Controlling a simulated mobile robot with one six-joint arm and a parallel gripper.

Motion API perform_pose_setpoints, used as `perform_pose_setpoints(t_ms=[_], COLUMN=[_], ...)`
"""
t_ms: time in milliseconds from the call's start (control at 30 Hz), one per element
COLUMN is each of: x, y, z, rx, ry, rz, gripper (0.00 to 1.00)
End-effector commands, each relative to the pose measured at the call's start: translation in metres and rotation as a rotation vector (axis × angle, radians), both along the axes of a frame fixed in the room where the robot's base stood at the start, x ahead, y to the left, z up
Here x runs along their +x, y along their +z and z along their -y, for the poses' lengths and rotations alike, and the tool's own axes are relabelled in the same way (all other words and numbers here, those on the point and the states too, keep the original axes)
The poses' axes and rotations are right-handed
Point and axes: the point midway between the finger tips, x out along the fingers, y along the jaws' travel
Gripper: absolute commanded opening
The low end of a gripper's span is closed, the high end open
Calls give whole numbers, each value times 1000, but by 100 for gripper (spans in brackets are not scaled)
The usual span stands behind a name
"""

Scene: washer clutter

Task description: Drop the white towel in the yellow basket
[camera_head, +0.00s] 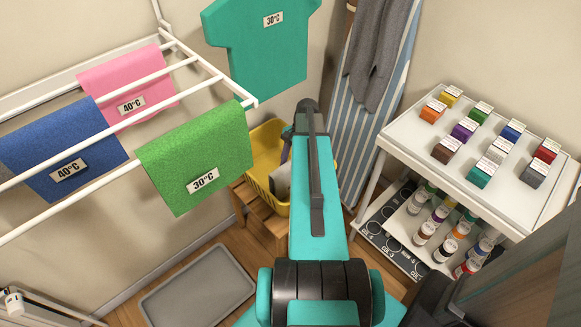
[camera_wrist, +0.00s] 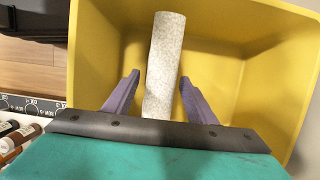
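The white towel (camera_wrist: 164,62) shows as a pale speckled strip between my gripper's two purple fingers in the wrist view, with the yellow basket's inside behind it. My gripper (camera_wrist: 159,78) is open; a gap shows between the left finger and the towel, and the right finger is close beside it. In the head view a greyish-white part of the towel (camera_head: 281,181) shows inside the yellow basket (camera_head: 265,139), partly hidden by my arm. I cannot tell whether the towel rests on the basket floor.
The basket stands on a wooden stool (camera_head: 258,211). A drying rack (camera_head: 212,68) with pink, blue and green cloths is at left. A white shelf (camera_head: 480,185) with coloured boxes and bottles is at right. An ironing board (camera_head: 362,105) leans behind. A grey tray (camera_head: 198,288) lies on the floor.

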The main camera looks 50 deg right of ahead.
Motion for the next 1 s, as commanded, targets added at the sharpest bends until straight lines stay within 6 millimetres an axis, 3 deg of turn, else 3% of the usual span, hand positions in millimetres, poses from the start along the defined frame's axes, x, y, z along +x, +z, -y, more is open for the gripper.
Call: perform_pose_setpoints(t_ms=[433, 1000], x=[0, -2], y=[12, 75], z=[3, 23], rx=[-1, -1], ry=[0, -2], rz=[1, 1], gripper=[51, 51])
